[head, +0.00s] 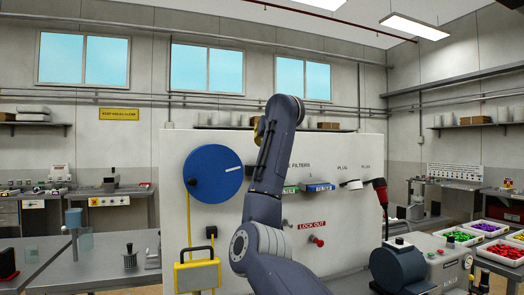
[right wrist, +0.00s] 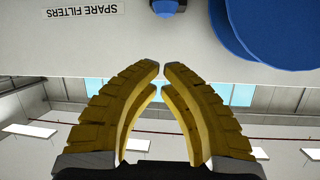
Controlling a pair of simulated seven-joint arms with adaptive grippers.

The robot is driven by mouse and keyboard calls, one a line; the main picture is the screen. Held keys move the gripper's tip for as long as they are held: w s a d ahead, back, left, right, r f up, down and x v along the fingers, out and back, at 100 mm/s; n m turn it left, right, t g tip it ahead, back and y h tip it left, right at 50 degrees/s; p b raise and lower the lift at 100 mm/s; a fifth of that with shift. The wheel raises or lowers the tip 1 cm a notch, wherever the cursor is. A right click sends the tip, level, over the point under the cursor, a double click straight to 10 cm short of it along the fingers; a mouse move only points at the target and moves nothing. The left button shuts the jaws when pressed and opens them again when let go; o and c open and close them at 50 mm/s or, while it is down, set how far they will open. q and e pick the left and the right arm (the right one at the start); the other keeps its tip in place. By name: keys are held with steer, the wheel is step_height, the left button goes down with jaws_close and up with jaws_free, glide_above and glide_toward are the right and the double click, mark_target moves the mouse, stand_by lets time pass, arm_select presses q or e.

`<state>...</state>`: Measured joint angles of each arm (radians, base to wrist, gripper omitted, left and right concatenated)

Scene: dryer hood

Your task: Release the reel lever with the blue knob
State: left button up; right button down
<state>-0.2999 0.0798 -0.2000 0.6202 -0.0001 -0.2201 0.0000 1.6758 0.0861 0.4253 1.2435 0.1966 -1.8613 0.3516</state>
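The blue knob (right wrist: 167,7) shows at the top edge of the right wrist view, on a pale panel, partly cut off. In the head view it cannot be made out; my right arm stands in front of that area. The blue reel disc (head: 213,173) with a white line is on the panel's left; it also shows in the right wrist view (right wrist: 275,25). My right gripper (right wrist: 161,68) has its yellow fingertips nearly together with nothing between them, apart from the knob. In the head view only a yellow bit of it (head: 257,130) shows. My left gripper is not in view.
The white panel (head: 340,230) also carries a blue filter (head: 318,187), a red lockout button (head: 317,240) and a red-and-black plug (head: 380,190). A yellow box (head: 197,274) hangs below the disc on yellow cable. Trays of coloured parts (head: 500,252) stand at right.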

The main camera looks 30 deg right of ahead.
steer(key=x, duration=0.9)
steer(key=shift+w+d+f, duration=0.15)
steer(key=shift+w+d, duration=0.05)
steer(key=shift+w, duration=0.05)
steer(key=shift+s+a+f, duration=0.35)
steer(key=shift+s+f, duration=0.15)
steer(key=shift+s, duration=0.25)
steer(key=shift+s+a+f, duration=0.35)
steer(key=shift+s+f, duration=0.2)
steer(key=shift+s, duration=0.2)
